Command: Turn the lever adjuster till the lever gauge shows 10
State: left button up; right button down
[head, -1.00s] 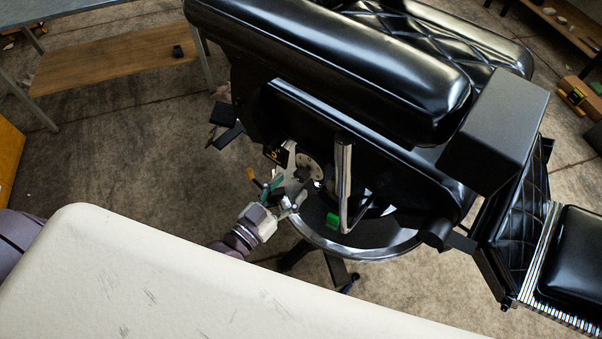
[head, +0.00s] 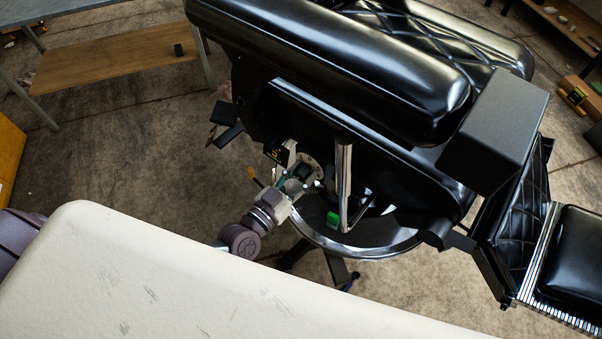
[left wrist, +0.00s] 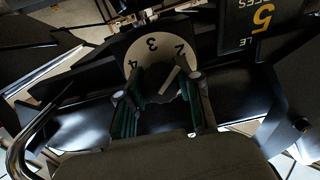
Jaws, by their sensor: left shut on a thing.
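The lever adjuster (left wrist: 160,86) is a dark knob with a pale pointer line on a light dial plate (left wrist: 148,50) marked 2, 3 and 4. In the left wrist view the pointer lies toward the 2. A black panel with a yellow 5 (left wrist: 262,18), which looks like the lever gauge, stands to the right; part of its white lettering is cut off. It also shows in the head view (head: 282,153), too small to read. My left gripper (head: 297,180) is shut on the knob, its green-padded fingers (left wrist: 163,98) on either side. My right gripper is out of view.
The black barber chair (head: 330,60) fills the middle. A chrome lever (head: 345,180) and a green block (head: 333,219) are right of my left gripper. A chrome ring (head: 360,250) lies below. Open floor (head: 110,160) is at left.

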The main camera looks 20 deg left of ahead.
pick_arm(q)
grip_shut()
jog(key=shift+n, duration=0.4)
jog(key=n, duration=0.3)
jog(key=shift+n+p, duration=0.3)
jog(key=shift+n, duration=0.1)
jog(key=n, duration=0.4)
jog(key=shift+n, duration=0.7)
jog(key=o, duration=1.1)
grip_release()
jog(key=shift+c, duration=0.2)
